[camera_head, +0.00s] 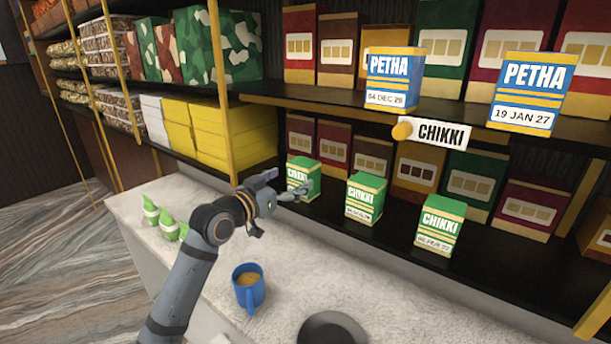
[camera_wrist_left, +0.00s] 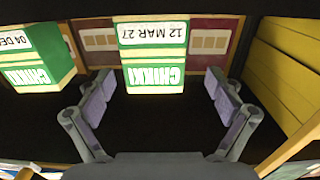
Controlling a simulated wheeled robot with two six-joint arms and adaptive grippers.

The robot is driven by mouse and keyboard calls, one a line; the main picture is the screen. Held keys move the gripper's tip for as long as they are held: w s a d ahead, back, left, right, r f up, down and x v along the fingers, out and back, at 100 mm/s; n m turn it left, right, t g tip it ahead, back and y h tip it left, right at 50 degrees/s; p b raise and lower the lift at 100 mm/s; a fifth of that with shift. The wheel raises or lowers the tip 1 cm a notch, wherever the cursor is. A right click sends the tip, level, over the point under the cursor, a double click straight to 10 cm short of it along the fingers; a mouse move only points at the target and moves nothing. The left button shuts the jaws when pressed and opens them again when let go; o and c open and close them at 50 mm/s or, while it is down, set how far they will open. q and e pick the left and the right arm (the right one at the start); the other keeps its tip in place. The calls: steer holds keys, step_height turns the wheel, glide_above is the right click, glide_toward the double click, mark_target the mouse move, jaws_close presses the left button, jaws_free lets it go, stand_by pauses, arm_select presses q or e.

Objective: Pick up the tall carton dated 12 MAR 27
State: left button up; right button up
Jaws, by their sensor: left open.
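The carton dated 12 MAR 27 is green and white, marked CHIKKI, and shows upside down in the left wrist view (camera_wrist_left: 153,55). In the head view it is the leftmost Chikki carton (camera_head: 304,175), upright on the lower shelf, its date hidden or too small to read. My left gripper (camera_head: 287,187) is open just in front of it. In the wrist view the carton stands beyond and between the spread fingers (camera_wrist_left: 160,92), with no clear contact. My right gripper is not in view.
Another Chikki carton (camera_wrist_left: 35,60), its date partly cut off, stands beside it; in the head view two more (camera_head: 365,199) (camera_head: 440,224) stand to the right. The upper shelf edge (camera_head: 330,108) runs above. A blue mug (camera_head: 248,290) and green items (camera_head: 168,225) are on the counter.

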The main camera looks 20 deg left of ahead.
mark_target(296, 176)
arm_select(q)
steer(key=x, duration=0.1)
steer(key=p+x, duration=0.1)
steer(key=shift+w+d+r, duration=0.15)
steer(key=shift+w+r, duration=0.05)
steer(key=shift+w, duration=0.1)
steer(key=shift+p+x, duration=0.3)
steer(key=shift+x, duration=0.55)
steer(key=shift+d+p+x, duration=0.25)
steer(key=shift+p+x, duration=1)
steer(key=shift+w+d+f, duration=0.2)
steer(key=shift+w+d, duration=0.2)
steer(key=shift+w, duration=0.35)
steer(key=shift+w+f, duration=0.1)
steer(key=shift+c, duration=0.6)
steer(key=shift+a, duration=0.1)
steer(key=c, duration=1.2)
steer(key=shift+c, duration=0.2)
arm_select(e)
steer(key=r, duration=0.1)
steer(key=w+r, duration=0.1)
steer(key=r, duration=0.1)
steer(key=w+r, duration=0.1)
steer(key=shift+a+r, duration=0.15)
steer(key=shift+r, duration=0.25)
